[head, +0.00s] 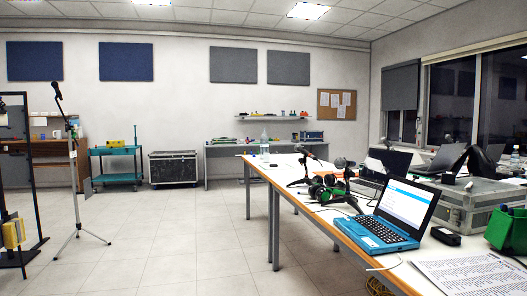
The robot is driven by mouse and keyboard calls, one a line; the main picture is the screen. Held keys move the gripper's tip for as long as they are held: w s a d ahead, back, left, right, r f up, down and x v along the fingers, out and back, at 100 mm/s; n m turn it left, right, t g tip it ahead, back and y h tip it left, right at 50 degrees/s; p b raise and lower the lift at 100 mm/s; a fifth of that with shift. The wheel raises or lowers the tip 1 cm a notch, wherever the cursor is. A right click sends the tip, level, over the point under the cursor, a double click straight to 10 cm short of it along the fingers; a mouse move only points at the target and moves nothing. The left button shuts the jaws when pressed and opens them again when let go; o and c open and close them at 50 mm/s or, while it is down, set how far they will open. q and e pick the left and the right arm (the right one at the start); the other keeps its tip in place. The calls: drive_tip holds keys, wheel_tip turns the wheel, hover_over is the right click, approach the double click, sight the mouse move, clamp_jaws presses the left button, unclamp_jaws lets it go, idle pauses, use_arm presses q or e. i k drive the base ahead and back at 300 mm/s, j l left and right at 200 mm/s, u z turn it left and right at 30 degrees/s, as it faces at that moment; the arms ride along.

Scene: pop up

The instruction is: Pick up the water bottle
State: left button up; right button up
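A clear water bottle (265,148) stands upright at the far left end of the long white table (330,222) in the head view. It is small and distant. A second bottle-like object (515,158) shows near the right edge, by the windows; it is too small to make out well. Neither of my grippers is in view.
A blue laptop (385,220), headphones (329,190), microphones on small stands, a grey case (468,203), a green holder (507,230) and papers crowd the table. A microphone stand (75,190) is at left. The tiled floor (190,240) left of the table is clear.

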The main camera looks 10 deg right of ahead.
sight(265, 138)
drive_tip(key=i, duration=5.2)
drive_tip(key=i+j+z, duration=0.15)
drive_tip(key=i, duration=0.55)
drive_tip(key=i+j, duration=0.1)
drive_tip(key=i, duration=0.65)
drive_tip(key=l+z, duration=0.05)
